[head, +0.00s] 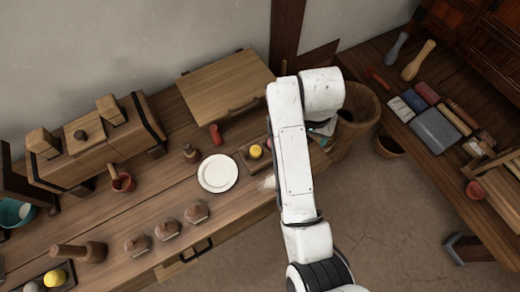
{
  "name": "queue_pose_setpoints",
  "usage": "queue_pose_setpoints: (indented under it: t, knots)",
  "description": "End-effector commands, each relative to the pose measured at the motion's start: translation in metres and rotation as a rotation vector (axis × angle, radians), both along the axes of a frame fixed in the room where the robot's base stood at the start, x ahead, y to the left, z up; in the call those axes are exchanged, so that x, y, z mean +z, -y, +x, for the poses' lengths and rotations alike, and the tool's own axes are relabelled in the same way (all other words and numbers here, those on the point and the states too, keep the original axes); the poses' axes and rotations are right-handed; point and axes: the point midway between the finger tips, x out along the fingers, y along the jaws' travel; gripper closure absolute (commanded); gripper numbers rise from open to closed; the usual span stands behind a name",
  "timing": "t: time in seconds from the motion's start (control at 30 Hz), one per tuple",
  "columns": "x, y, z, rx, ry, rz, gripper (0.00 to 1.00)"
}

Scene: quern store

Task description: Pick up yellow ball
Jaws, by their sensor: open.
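A yellow ball (255,151) sits in a small wooden tray (242,160) on the long bench, just right of a white plate. A second yellow round thing (54,277) lies in a dark tray at the lower left, partly cut off by the picture edge. My white arm rises across the middle, right of the first yellow ball, and hides the right part of its tray. My gripper cannot be made out; it is hidden behind the arm.
The white plate (217,173), a red object (216,135) and a small brown pot (190,152) stand near the tray. Several brown lidded pots line the bench's front. A wooden board (224,82) lies behind. A wooden bucket (357,110) stands right of my arm; a second bench is beyond.

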Motion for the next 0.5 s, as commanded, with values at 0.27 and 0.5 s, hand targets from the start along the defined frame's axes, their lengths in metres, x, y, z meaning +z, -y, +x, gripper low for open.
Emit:
queue_pose_setpoints:
  t: [0.27, 0.5]
  knots:
    - [0.019, -0.125, 0.005, -0.008, -0.074, 0.079, 0.35]
    - [0.003, -0.143, 0.001, -0.010, -0.094, 0.087, 0.35]
